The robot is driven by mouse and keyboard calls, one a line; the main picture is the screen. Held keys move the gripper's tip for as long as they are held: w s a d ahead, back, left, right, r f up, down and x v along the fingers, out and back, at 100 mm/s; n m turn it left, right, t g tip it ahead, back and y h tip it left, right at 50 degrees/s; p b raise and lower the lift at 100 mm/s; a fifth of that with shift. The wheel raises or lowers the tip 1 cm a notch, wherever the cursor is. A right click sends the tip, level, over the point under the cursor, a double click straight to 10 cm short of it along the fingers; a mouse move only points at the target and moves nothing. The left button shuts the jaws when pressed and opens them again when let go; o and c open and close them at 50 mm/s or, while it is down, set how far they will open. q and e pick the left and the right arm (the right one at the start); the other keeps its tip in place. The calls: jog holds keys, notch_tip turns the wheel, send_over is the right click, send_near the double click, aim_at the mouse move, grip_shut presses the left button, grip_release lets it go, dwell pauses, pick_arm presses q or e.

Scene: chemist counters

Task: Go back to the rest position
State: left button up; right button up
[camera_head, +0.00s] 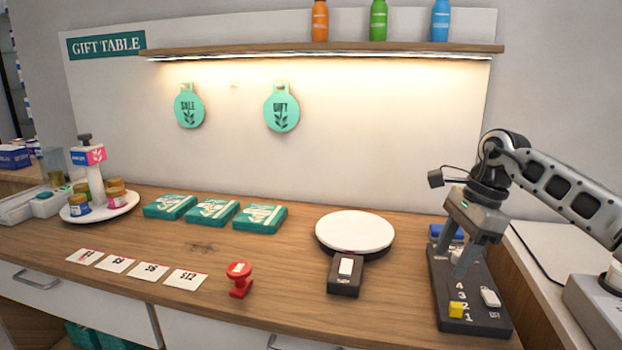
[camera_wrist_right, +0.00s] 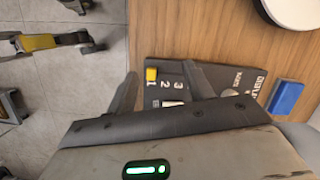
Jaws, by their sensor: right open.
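My right gripper (camera_head: 460,258) hangs fingers-down over the dark numbered board (camera_head: 441,283) at the right end of the counter. Its two fingers stand apart with nothing seen between them. In the right wrist view the gripper (camera_wrist_right: 160,92) is also over the board (camera_wrist_right: 212,78). A white piece (camera_head: 490,297) lies on the board's right side. A blue block (camera_wrist_right: 287,98) is at the board's far end, partly hidden by the gripper in the head view. My left gripper is not seen.
A round white plate (camera_head: 355,230) on a dark scale-like base, a red stamp (camera_head: 239,279), price cards (camera_head: 150,270) and teal boxes (camera_head: 212,212) stand left of the board. A shelf (camera_head: 330,49) with bottles hangs above. Bare counter (camera_head: 300,270) lies between stamp and plate.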

jog(key=s+a+f+m+t+y, duration=0.1)
jog(key=s+a+f+m+y, duration=0.3)
jog(key=a, duration=0.5)
jog(key=s+a+f+m+t+y, duration=0.1)
jog(key=s+a+m+y, duration=0.25)
jog(key=a+y, duration=0.4)
jog(key=s+a+f+m+y, duration=0.3)
jog(key=a+m+y, duration=0.15)
jog(key=a, duration=0.65)
jog(key=s+d+f+n+t+h, duration=0.4)
jog(key=s+d+f+n+h, duration=0.4)
jog(key=n, duration=0.7)
jog(key=s+d+f+n+t+h, duration=0.4)
jog(key=s+d+f+n+h, duration=0.3)
jog(key=f+n, duration=0.4)
jog(key=s+d+n, duration=0.1)
jog(key=n, duration=0.4)
jog(key=shift+s+d+f+n+h, duration=0.3)
jog(key=shift+s+d+f+h, duration=0.05)
jog(key=shift+h, duration=0.05)
